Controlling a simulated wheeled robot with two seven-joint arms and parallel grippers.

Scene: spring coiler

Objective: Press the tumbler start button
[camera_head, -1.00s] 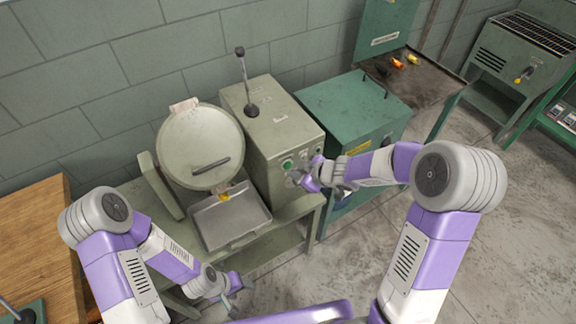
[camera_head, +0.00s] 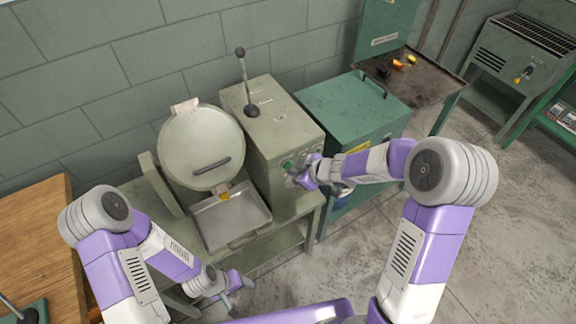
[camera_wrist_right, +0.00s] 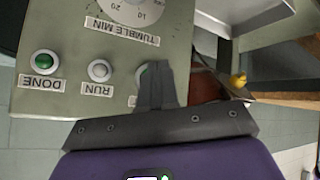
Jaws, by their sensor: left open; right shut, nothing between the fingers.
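The tumbler's control box (camera_head: 285,130) stands beside the round-lidded drum (camera_head: 200,147). A green button or lamp (camera_head: 287,165) shows on its front panel. In the right wrist view the panel is upside down, with a green round button (camera_wrist_right: 142,72) partly hidden behind my shut fingers. Beside it are a RUN lamp (camera_wrist_right: 99,71) and a green DONE lamp (camera_wrist_right: 44,60). My right gripper (camera_head: 298,178) is shut and empty, its tips at the panel by that button; I cannot tell whether they touch it. My left gripper (camera_head: 238,292) is open and empty, low in front of the bench.
A metal tray (camera_head: 232,216) sits below the drum. A lever (camera_head: 246,80) rises from the control box top. A teal cabinet (camera_head: 352,105) stands to the right, with a dark table (camera_head: 430,90) behind it. A wooden table (camera_head: 35,225) is at left. Floor is clear at right.

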